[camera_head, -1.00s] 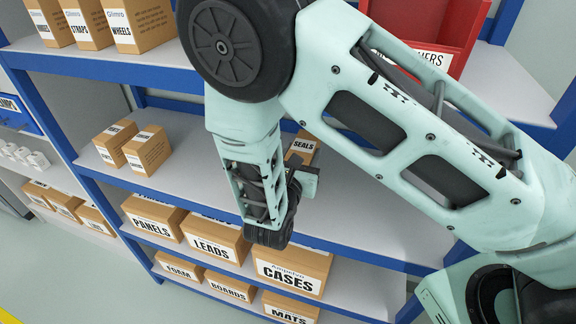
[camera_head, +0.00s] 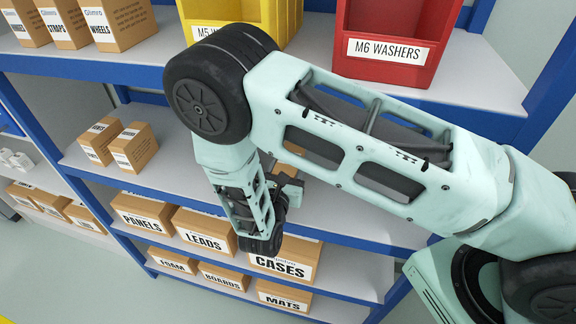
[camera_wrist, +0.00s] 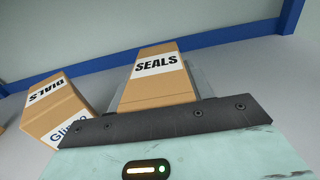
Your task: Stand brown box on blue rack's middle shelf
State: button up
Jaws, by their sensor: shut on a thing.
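My gripper (camera_head: 287,184) is shut on a brown box with a white SEALS label (camera_wrist: 157,77). In the head view only a little of the brown box (camera_head: 296,149) shows behind my arm. The gripper is over the blue rack's middle shelf (camera_head: 345,213), right of two small brown boxes standing there. The wrist view shows the SEALS box with its label facing the camera, and a box labelled DIALS (camera_wrist: 56,103) close on its left, apart from it. I cannot tell whether the held box touches the shelf.
The two boxes (camera_head: 133,150) stand at the shelf's left end. The top shelf holds boxes, a yellow bin (camera_head: 280,18) and a red M6 WASHERS bin (camera_head: 390,48). The middle shelf's right part looks clear.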

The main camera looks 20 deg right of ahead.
jog(key=o, duration=1.2)
jog(key=shift+f, duration=0.1)
jog(key=shift+r, duration=0.25)
jog(key=b+v, duration=0.5)
jog(key=v, duration=0.6)
jog(key=s+d+r+m+g+y, duration=0.1)
jog(key=s+d+r+m+g, duration=0.25)
jog(key=s+m+g, duration=0.3)
jog(key=s+d+r+m+g, duration=0.35)
jog(key=s+m+g, duration=0.2)
jog(key=g, duration=0.25)
jog(key=s+a+r+m+y, duration=0.2)
jog(key=m+y, duration=0.1)
jog(key=s+a+r+m+y, duration=0.2)
jog(key=m+y, duration=0.1)
jog(key=s+a+r+m+y, duration=0.2)
jog(key=m+y, duration=0.1)
jog(key=y, duration=0.1)
jog(key=shift+r, duration=0.15)
